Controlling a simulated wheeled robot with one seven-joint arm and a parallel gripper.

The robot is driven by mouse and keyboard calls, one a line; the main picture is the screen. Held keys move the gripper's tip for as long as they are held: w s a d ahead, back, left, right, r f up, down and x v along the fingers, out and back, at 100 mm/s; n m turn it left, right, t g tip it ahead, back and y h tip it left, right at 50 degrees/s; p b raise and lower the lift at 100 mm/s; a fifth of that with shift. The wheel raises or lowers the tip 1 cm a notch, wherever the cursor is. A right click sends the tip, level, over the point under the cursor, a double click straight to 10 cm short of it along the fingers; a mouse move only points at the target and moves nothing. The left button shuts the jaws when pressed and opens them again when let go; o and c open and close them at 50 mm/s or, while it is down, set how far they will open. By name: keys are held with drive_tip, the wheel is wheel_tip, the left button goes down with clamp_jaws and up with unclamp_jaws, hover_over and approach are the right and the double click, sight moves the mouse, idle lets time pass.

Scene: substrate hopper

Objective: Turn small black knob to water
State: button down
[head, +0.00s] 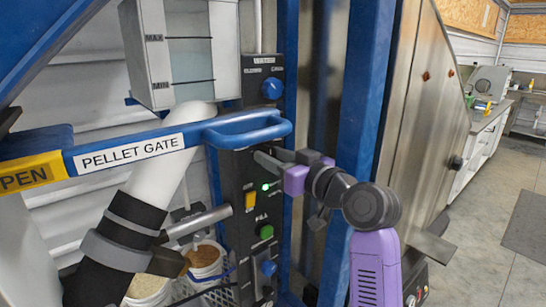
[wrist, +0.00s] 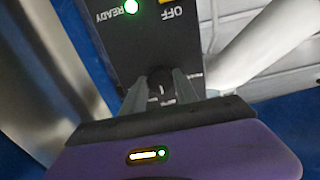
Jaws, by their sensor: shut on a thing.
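The small black knob (wrist: 160,80) sits on the black control panel (wrist: 135,45) and shows a short pale pointer line in the wrist view. My gripper (wrist: 160,92) has one finger on each side of it and is shut on it. Small lettering beside the knob is too blurred to read. In the head view my gripper (head: 265,158) reaches the panel (head: 235,175) from the right, just under the blue handle. The knob is hidden there by the fingers and handle.
The blue PELLET GATE handle (head: 245,130) juts out just above my gripper. A large blue knob (head: 272,88), a yellow switch (head: 251,201), a green button (head: 266,232) and a lower blue knob (head: 268,268) share the panel. A blue post (head: 360,95) stands close on the right.

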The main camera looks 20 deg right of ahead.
drive_tip(key=shift+m, duration=0.3)
drive_tip(key=m+p, duration=0.3)
drive_tip(key=m, duration=0.1)
drive_tip(key=shift+r, duration=0.1)
drive_tip(key=shift+m+p, duration=0.95)
drive_tip(key=shift+m, duration=0.55)
drive_tip(key=c, duration=0.9)
unclamp_jaws()
drive_tip(key=shift+c, duration=0.2)
drive_tip(key=shift+s+d, duration=0.1)
drive_tip(key=shift+s, duration=0.05)
drive_tip(key=b+v, duration=0.1)
drive_tip(key=v, duration=0.6)
drive_tip(key=shift+s, duration=0.25)
